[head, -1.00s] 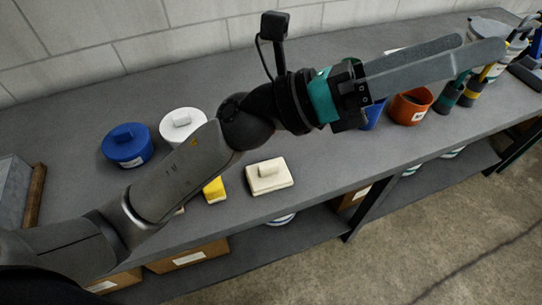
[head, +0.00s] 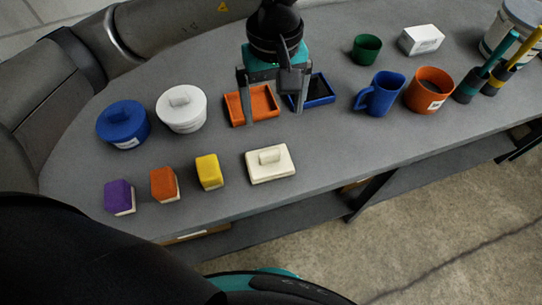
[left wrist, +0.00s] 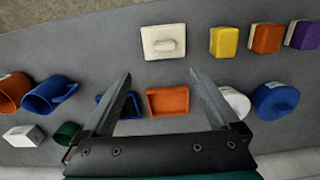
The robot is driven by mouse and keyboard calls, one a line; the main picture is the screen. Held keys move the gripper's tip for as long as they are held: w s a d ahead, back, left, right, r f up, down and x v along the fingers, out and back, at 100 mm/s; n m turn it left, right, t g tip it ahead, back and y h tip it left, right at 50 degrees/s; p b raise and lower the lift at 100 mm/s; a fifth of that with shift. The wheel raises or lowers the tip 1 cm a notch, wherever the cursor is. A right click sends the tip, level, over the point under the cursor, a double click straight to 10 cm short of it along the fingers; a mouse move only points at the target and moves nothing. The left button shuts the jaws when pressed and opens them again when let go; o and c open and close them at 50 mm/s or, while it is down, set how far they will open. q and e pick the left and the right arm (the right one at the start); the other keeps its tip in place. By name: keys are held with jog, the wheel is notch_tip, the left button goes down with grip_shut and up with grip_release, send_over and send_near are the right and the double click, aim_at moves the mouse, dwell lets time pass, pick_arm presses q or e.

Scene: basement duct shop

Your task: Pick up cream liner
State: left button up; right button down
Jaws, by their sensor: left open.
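The cream liner (head: 270,168) is a pale rectangular block with a raised grip on top. It lies flat near the front edge of the grey bench, and shows at the top middle of the left wrist view (left wrist: 163,41). My left gripper (head: 274,114) points down, open and empty, behind the liner and apart from it. Its fingers are over the area of an orange tray (head: 262,100) and a blue tray (head: 318,92). In the left wrist view the liner is beyond and roughly between the fingertips (left wrist: 160,77). My right gripper is not in view.
Yellow (head: 209,171), orange (head: 164,184) and purple (head: 119,196) blocks stand left of the liner. White (head: 182,113) and blue (head: 123,126) lidded pots are behind them. A blue mug (head: 382,98) and orange pot (head: 429,90) stand right. Bench right of the liner is clear.

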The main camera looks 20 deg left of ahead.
pick_arm(q)
send_near(270, 153)
jog(key=f, duration=0.5)
jog(key=shift+w+d, duration=0.2)
jog(key=shift+w, duration=0.05)
jog(key=f, duration=0.4)
jog(key=shift+s+a+f, duration=0.3)
jog(key=shift+s+f, duration=0.05)
jog(key=shift+f, duration=0.35)
jog(key=c, duration=1.5)
jog(key=shift+o, duration=0.2)
jog(key=shift+w+r, duration=0.1)
